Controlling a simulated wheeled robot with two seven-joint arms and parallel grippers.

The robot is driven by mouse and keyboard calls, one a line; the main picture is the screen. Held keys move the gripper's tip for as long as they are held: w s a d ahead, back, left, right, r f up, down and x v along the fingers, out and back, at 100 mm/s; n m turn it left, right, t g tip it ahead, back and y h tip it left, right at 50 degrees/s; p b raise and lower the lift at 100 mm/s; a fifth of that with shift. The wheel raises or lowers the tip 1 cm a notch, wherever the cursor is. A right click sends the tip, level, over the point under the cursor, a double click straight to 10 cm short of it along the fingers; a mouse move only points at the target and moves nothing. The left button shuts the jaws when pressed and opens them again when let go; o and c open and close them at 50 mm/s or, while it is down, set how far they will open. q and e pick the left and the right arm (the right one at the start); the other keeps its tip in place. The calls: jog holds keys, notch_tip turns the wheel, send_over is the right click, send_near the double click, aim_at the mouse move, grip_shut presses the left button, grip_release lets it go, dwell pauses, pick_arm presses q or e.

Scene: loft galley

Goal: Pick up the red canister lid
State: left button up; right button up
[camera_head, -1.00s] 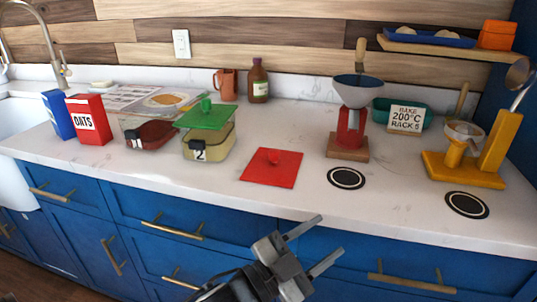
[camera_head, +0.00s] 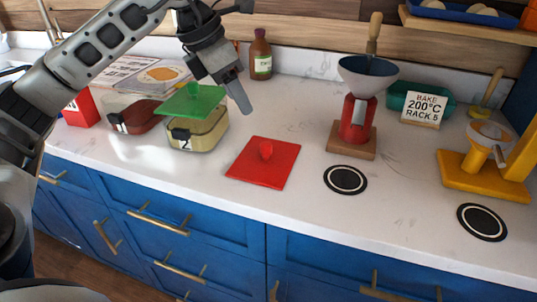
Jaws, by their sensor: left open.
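The red canister lid (camera_head: 262,164) is a flat red square with a small red knob on top. It lies on the white counter near the front edge, in the middle of the head view. My left gripper (camera_head: 244,58) is open and empty. It is in the air behind and to the left of the red lid, near the green lid, and does not touch the red lid. My right gripper is not in view.
A green lid (camera_head: 190,101) rests tilted on container 2 (camera_head: 199,134), left of the red lid. A red stand with a funnel (camera_head: 358,122) and a black round mat (camera_head: 345,180) are to its right. The counter (camera_head: 296,112) behind the lid is clear.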

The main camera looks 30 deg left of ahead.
pick_arm(q)
send_over(266, 144)
jog(key=s+a, duration=0.1)
jog(key=s, duration=0.1)
jog(key=f, duration=0.7)
jog(key=shift+s+a+f, duration=0.1)
jog(key=shift+a+f, duration=0.1)
jog(key=shift+f, duration=0.15)
jog(key=shift+p+x, duration=0.7)
jog(key=shift+x, duration=2.3)
jog(key=shift+d+r, duration=0.1)
jog(key=shift+r, duration=0.05)
jog(key=c, duration=1.1)
